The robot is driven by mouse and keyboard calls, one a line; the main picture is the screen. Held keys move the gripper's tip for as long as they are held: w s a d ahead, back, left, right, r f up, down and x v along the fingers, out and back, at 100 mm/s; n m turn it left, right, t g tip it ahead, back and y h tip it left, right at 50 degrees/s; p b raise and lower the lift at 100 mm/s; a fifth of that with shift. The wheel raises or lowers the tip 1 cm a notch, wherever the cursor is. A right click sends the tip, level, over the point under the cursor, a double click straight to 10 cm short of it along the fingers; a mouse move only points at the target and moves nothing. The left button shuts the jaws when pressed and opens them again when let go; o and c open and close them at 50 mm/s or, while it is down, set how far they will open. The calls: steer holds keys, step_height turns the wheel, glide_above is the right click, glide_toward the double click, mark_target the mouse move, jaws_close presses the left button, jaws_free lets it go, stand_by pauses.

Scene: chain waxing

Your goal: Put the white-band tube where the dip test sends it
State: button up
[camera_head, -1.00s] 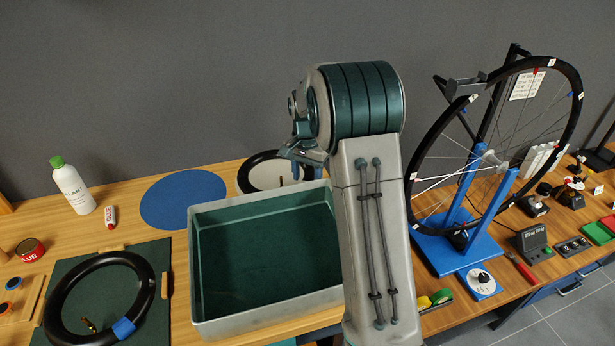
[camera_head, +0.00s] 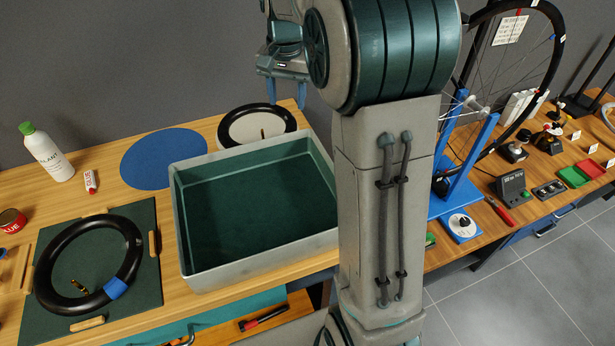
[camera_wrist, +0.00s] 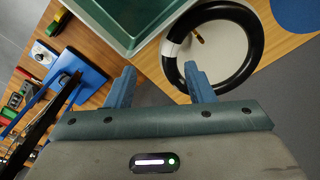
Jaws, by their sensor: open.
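The white-band tube (camera_head: 256,107) is a black ring lying behind the basin, on a pale round patch. In the wrist view the tube (camera_wrist: 255,48) shows a white band (camera_wrist: 171,48) on its left side and a brass valve inside the ring. My gripper (camera_head: 283,98) is open and empty, with its blue fingers above and near the tube's far right side. In the wrist view one fingertip of my gripper (camera_wrist: 160,78) overlaps the ring's near edge; contact cannot be told. The grey basin (camera_head: 240,268) has a dark green inside.
A blue-band tube (camera_head: 125,247) lies on a green mat (camera_head: 150,285) at left. A blue disc (camera_head: 160,158) is bare. A white bottle (camera_head: 47,155) and small red-white tube (camera_head: 90,181) stand behind. A wheel on a blue stand (camera_head: 470,170) is at right.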

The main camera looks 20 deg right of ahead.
steer(key=s+a+f+n, duration=0.1)
steer(key=s+n, duration=0.1)
steer(key=s, duration=0.6)
steer(key=s+a+f+n+t, duration=0.1)
steer(key=s+f+n, duration=0.1)
steer(key=s, duration=0.6)
steer(key=s+a+f+n+t, duration=0.1)
steer(key=s+a+n, duration=0.1)
steer(key=s, duration=0.7)
steer(key=shift+f+n, duration=0.15)
steer(key=shift+n, duration=0.45)
steer(key=shift+w+a, duration=0.1)
